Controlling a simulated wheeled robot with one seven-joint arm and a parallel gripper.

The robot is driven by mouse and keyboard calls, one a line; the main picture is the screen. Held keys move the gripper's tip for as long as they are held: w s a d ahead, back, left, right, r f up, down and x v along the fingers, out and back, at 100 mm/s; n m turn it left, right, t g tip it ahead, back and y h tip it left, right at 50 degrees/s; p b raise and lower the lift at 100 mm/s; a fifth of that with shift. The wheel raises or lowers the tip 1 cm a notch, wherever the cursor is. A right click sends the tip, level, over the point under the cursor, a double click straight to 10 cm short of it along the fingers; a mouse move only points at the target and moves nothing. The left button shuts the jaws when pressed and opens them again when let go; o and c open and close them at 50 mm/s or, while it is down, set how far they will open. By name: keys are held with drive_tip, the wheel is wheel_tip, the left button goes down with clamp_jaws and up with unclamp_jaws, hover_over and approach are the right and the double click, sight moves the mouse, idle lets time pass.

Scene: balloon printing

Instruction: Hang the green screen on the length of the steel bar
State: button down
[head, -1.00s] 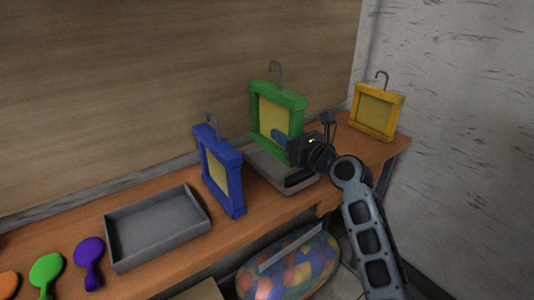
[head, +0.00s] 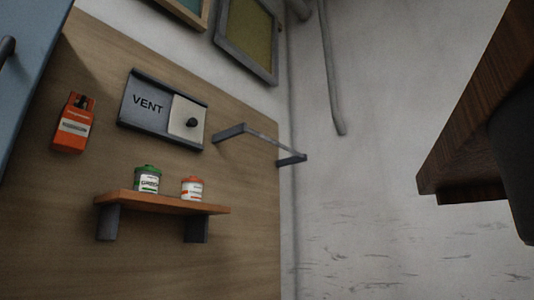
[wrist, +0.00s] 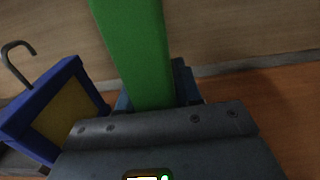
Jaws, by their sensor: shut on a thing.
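In the wrist view my gripper (wrist: 152,102) is shut on a green bar of the green screen's frame (wrist: 133,45). Only this part of the green screen shows; its hook and yellow mesh are out of view. The steel bar (head: 273,142) shows in the head view, a thin rail held out from the wooden wall panel by two dark brackets. Nothing hangs on the part of it that I see. My gripper and the green screen are not in the head view.
The blue screen (wrist: 70,103) with its hook stands left of my gripper. In the head view a shelf (head: 160,202) with a green can (head: 147,180) and an orange can (head: 192,189) is below left of the bar. A vent box (head: 146,108) is left of it; a dark wooden edge (head: 470,120) juts in at right.

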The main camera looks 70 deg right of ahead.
idle(0.8)
drive_tip(key=d+r+p, duration=0.1)
drive_tip(key=d+r, duration=0.9)
drive_tip(key=r, duration=0.4)
drive_tip(key=d+r, duration=1)
drive_tip(key=r, duration=0.4)
drive_tip(key=s+d+r, duration=0.1)
drive_tip(key=s+r, duration=0.5)
drive_tip(key=r, duration=0.5)
drive_tip(key=s+r+p, duration=0.1)
drive_tip(key=s+r, duration=0.5)
drive_tip(key=r, duration=0.5)
drive_tip(key=s+d+r, duration=0.1)
drive_tip(key=s+r, duration=0.4)
drive_tip(key=r, duration=0.6)
drive_tip(key=f+p+x, duration=0.2)
drive_tip(key=f+x, duration=0.1)
drive_tip(key=x, duration=1.2)
drive_tip(key=shift+w+f, duration=0.15)
drive_tip(key=shift+w, duration=0.15)
drive_tip(key=shift+d, duration=0.15)
